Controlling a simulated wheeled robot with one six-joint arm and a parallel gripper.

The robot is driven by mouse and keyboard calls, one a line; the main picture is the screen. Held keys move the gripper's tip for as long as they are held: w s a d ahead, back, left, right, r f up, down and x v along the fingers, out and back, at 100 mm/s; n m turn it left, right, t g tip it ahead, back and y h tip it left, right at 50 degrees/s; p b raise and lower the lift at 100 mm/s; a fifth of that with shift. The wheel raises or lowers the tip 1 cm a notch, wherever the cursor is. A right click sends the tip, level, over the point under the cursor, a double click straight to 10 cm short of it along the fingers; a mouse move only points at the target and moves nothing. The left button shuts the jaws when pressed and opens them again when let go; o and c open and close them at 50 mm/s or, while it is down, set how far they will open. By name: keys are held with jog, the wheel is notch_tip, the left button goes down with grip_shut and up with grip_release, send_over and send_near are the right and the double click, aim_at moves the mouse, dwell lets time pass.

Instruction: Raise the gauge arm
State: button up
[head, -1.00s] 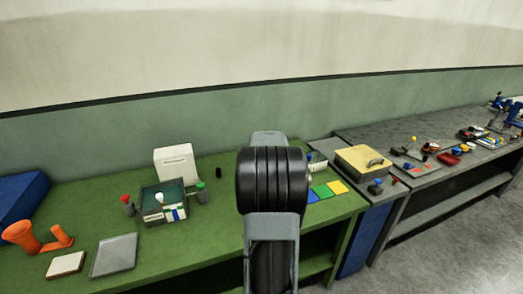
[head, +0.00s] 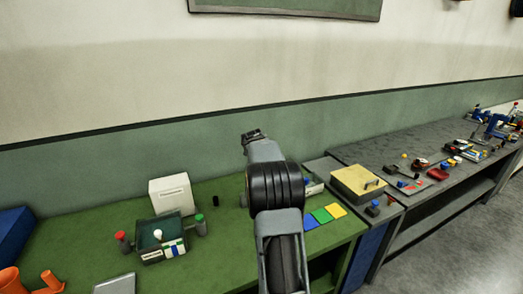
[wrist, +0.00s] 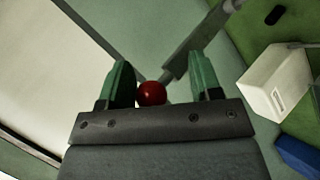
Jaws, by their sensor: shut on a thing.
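In the wrist view, a red ball knob (wrist: 151,93) sits between the green fingers of my gripper (wrist: 162,85), close against the left finger. My gripper is shut on this knob. A grey bar (wrist: 195,42) runs from the upper right down toward the knob; it looks like the gauge arm, but its join to the knob is hidden. In the head view, the end of my arm (head: 256,136) stands up against the green wall band. The knob and the bar cannot be made out there, and my arm hides part of the bench behind it.
On the green bench (head: 90,230) stand a white box (head: 172,194), a dark green tray (head: 158,236) with red- and green-topped posts, and a small black cylinder (head: 215,200). Coloured tiles (head: 322,215) and a yellow-topped box (head: 357,182) lie right of my arm.

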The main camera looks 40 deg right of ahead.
jog(key=shift+w+a+f, duration=0.1)
jog(key=shift+w+f, duration=0.15)
jog(key=shift+w, duration=0.2)
jog(key=o, duration=0.8)
jog(key=shift+w+f, duration=0.1)
jog(key=shift+f, duration=0.05)
jog(key=shift+s+r, duration=0.25)
jog(key=b+v, duration=0.4)
jog(key=v, duration=0.9)
jog(key=shift+r, duration=0.3)
jog(key=shift+a, duration=0.1)
